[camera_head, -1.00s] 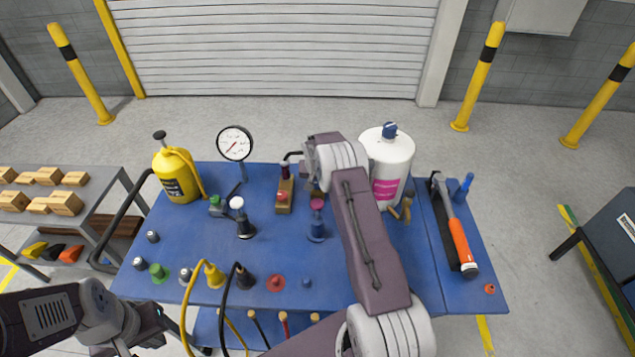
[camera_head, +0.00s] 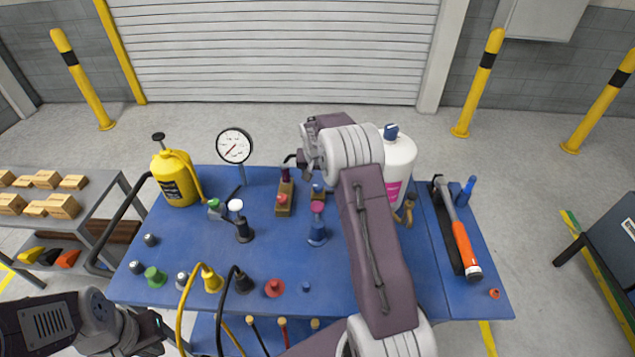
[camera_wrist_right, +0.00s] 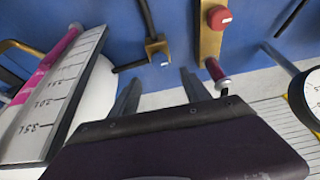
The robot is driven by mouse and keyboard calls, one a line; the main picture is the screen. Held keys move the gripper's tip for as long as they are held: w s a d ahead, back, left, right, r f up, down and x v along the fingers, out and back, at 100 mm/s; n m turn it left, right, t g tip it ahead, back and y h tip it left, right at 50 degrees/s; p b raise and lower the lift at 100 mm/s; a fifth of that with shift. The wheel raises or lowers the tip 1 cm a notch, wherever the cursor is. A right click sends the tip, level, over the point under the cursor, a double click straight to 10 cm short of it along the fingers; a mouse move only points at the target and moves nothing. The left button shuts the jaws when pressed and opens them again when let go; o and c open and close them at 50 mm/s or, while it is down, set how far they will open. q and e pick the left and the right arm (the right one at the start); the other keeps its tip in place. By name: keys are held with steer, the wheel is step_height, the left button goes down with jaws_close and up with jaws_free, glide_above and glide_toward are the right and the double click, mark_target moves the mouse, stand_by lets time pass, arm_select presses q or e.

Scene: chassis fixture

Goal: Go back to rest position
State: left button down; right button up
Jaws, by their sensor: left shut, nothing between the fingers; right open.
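My left gripper (camera_head: 152,334) is at the lower left of the head view, in front of the blue workbench and away from its objects. It is shut and empty. My right arm reaches across the bench, and its wrist covers part of the white bottle (camera_head: 399,165). In the right wrist view, the two fingers of my right gripper (camera_wrist_right: 160,93) are apart with nothing held between them. A brass fitting (camera_wrist_right: 157,48) and a brass block with a red button (camera_wrist_right: 212,35) lie beyond the fingertips. The bottle's scale side (camera_wrist_right: 55,95) is close beside the gripper.
The blue bench (camera_head: 190,243) carries a yellow can (camera_head: 177,180), a dial gauge (camera_head: 235,146), several knobs, cable plugs and an orange-handled hammer (camera_head: 463,245). A shelf with small boxes (camera_head: 62,206) stands at the left.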

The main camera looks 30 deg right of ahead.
steer(key=shift+r, duration=0.15)
stand_by(0.3)
steer(key=w+a+r+t, duration=0.1)
steer(key=a+r, duration=0.4)
steer(key=r, duration=0.1)
steer(key=s+a+r+n+y, duration=0.1)
steer(key=s+a+r+n, duration=0.1)
steer(key=s+a, duration=0.45)
steer(key=s+a+f+n+g, duration=0.2)
steer(key=s+a+f, duration=0.1)
steer(key=s, duration=0.9)
steer(key=s+a+f+n+g+y+b, duration=0.1)
steer(key=s+f, duration=0.4)
steer(key=s, duration=0.6)
steer(key=shift+s+a+f+n+g+y, duration=0.15)
steer(key=shift+s+a+n+g+y, duration=0.35)
steer(key=shift+a, duration=0.6)
